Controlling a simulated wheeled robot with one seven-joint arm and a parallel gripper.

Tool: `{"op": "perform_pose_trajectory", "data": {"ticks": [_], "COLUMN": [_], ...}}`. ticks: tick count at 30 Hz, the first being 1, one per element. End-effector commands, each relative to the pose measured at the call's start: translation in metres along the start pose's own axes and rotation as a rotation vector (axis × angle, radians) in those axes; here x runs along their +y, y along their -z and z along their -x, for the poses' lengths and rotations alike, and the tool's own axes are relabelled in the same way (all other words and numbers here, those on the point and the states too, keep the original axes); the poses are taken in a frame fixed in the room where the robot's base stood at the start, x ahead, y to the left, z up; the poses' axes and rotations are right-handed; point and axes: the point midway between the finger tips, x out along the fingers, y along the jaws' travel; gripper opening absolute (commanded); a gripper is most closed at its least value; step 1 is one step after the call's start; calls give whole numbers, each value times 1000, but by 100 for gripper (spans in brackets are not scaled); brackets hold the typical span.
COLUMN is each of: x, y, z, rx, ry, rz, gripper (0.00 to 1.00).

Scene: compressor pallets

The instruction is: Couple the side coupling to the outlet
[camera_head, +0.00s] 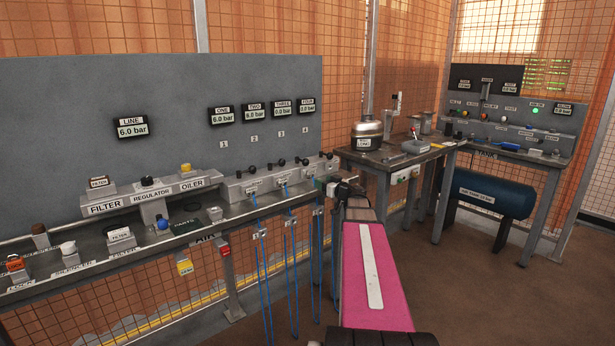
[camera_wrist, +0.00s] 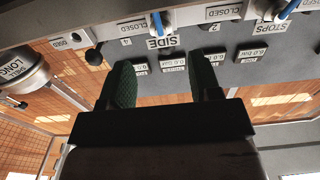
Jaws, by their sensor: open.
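My gripper (camera_wrist: 162,62) is open and empty, its two green textured fingers spread. It reaches toward the valve bench; in the head view the arm hides much of its fingers. A plate marked SIDE (camera_wrist: 160,42) shows just beyond the fingertips in the wrist view, with a pale fitting and blue hose end (camera_wrist: 157,20) above it. This appears to be the side coupling, apart from the fingers. A second blue hose end (camera_wrist: 285,10) is by a plate marked STOPS (camera_wrist: 270,28). The outlet block (camera_head: 258,181) carries black knobs; CLOSED plates show in the wrist view. Individual outlet ports are unclear.
Several blue hoses (camera_head: 262,270) hang below the bench's front edge. A filter, regulator and oiler row (camera_head: 150,197) stands left. A grey panel (camera_head: 170,80) with pressure displays rises behind. A table with a metal pot (camera_head: 367,134) is right. The floor at right is clear.

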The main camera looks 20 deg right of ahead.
Motion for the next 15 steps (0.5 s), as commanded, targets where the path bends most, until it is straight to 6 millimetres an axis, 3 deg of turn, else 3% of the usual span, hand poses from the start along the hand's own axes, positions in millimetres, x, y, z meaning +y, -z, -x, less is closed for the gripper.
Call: {"op": "perform_pose_trajectory", "data": {"ticks": [15], "x": [0], "y": [-1], "z": [-12], "rx": [-2], "ry": [3], "rz": [-1], "gripper": [57]}}
